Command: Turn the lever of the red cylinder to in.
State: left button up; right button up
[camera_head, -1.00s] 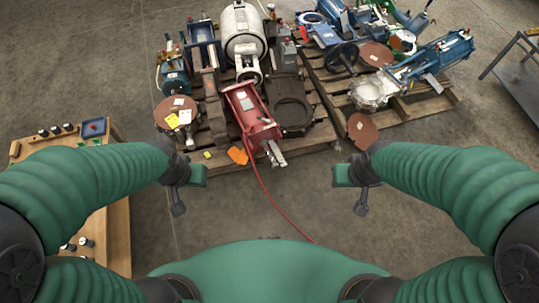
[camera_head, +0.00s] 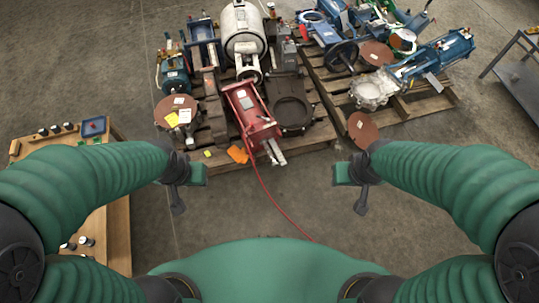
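The red cylinder (camera_head: 246,110) lies on a wooden pallet ahead of me, its near end pointing toward me. A pale metal lever-like piece (camera_head: 273,152) sticks out at its near end; its exact setting is too small to tell. A red hose runs from there down to the floor. My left gripper (camera_head: 178,208) hangs over the floor, left of and nearer than the cylinder. My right gripper (camera_head: 361,206) hangs to the right of and nearer than it. Both are apart from everything, and their fingers are too small to read as open or shut.
A wooden table (camera_head: 119,225) with small knobs and a blue tray (camera_head: 94,127) stands at left. A second pallet (camera_head: 428,104) with blue machine parts is at back right. A grey metal table (camera_head: 513,85) is at far right. Floor between my arms is clear except the red hose (camera_head: 272,203).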

aim_at(268, 120)
jog(key=i+l+u, duration=0.15)
jog(key=i, duration=0.35)
jog(key=i+l+u, duration=0.2)
jog(key=i, duration=0.25)
jog(key=i+l+u, duration=0.15)
jog(key=i+l, duration=0.25)
jog(key=i, duration=0.05)
